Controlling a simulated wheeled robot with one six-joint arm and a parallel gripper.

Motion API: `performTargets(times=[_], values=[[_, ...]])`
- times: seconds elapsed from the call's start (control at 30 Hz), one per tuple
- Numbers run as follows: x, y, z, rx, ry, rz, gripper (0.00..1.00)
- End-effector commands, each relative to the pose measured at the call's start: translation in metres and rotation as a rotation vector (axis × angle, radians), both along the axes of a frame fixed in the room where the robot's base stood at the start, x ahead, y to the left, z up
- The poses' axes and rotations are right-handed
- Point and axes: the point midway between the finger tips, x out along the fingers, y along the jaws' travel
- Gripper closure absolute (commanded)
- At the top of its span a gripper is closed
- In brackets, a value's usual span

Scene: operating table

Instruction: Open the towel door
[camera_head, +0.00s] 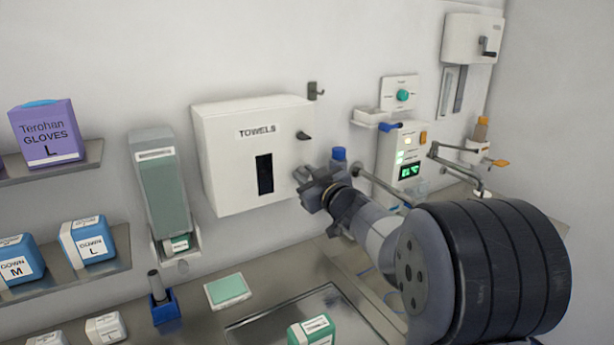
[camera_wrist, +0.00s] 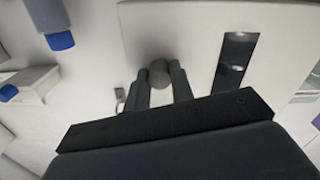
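The white towel box (camera_head: 225,165), labelled TOWELS, hangs on the wall with a dark slot in its front. Its door looks closed. A dark knob (camera_head: 304,135) sits at the front's upper right. My gripper (camera_head: 302,177) is in front of the box's right side, below the knob in the head view, with a visible gap. In the wrist view, the box front (camera_wrist: 200,30) fills the upper right. The round knob (camera_wrist: 159,74) appears between the tips of my two spread fingers (camera_wrist: 160,82). Contact cannot be told there, and nothing looks gripped.
A wall hook (camera_head: 316,90) is above the box's right corner. A blue-capped bottle (camera_head: 339,154) is close behind my gripper. A green dispenser (camera_head: 163,190) hangs left of the box. The counter below holds a tray (camera_head: 262,326) and small boxes.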

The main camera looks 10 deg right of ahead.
Motion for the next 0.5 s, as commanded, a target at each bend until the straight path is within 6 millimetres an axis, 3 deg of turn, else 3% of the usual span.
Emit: performTargets(times=[0.27, 0.5], values=[[-0.0001, 0.0000, 0.0000, 0.000, 0.000, 0.000, 1.00], [-0.0001, 0.0001, 0.0000, 0.000, 0.000, 0.000, 1.00]])
